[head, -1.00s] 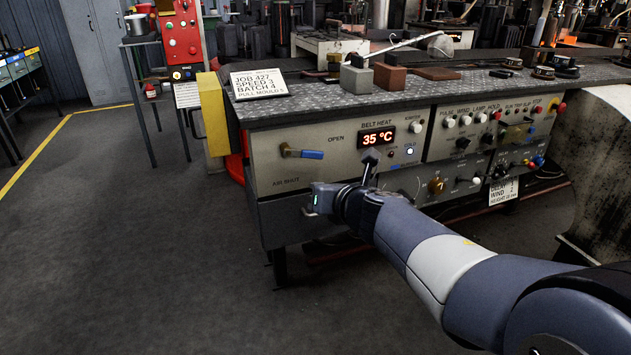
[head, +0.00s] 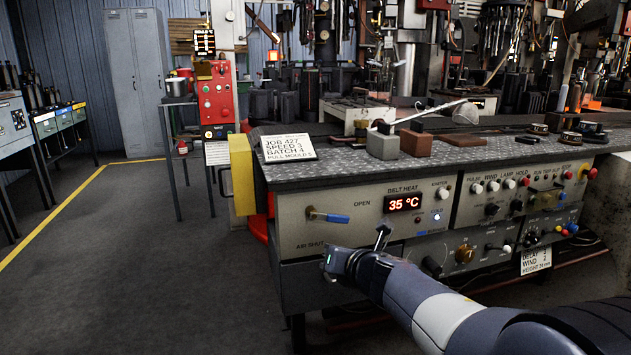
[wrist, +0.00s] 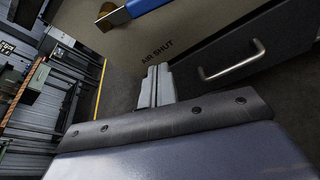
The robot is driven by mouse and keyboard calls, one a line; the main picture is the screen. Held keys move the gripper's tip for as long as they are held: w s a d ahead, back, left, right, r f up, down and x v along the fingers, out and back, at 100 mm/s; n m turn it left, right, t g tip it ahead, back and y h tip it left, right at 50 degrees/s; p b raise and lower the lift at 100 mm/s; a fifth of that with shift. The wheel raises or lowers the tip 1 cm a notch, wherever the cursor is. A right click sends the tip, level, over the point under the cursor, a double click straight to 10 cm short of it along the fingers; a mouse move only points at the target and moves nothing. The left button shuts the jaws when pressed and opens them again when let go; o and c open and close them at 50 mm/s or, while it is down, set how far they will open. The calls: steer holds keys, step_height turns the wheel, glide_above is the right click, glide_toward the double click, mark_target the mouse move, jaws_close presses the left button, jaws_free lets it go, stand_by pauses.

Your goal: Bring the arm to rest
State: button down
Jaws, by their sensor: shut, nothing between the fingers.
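My gripper (head: 329,265) is in front of the lower left part of the grey control bench (head: 290,238), below the blue-handled lever marked OPEN and AIR SHUT (head: 328,216). In the wrist view my gripper's fingers (wrist: 157,72) are together with nothing between them. The lever's blue handle (wrist: 145,5) shows at the top of that view, apart from the fingers. The arm reaches in from the lower right of the head view. The belt heat display (head: 403,203) reads 35 °C.
A metal drawer handle (wrist: 232,62) shows right of the fingers in the wrist view. A job card (head: 287,147) and several blocks stand on the bench top. A red control post (head: 216,95) stands behind. Open floor (head: 130,260) lies to the left.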

steer(key=shift+w+a+f+m+t+y+p, duration=0.2)
steer(key=shift+w+a+m+y+p, duration=0.45)
steer(key=shift+m, duration=1.1)
steer(key=shift+w+a+m+t+y+p, duration=0.35)
steer(key=shift+a+m+y+p, duration=0.5)
steer(key=shift+m, duration=0.95)
steer(key=shift+w+a+f+m+t+y+p, duration=0.15)
steer(key=shift+w+a+m+y+p, duration=0.65)
steer(key=shift+m, duration=0.95)
steer(key=shift+s+a, duration=0.1)
steer(key=shift+s, duration=0.1)
steer(key=shift+b, duration=0.3)
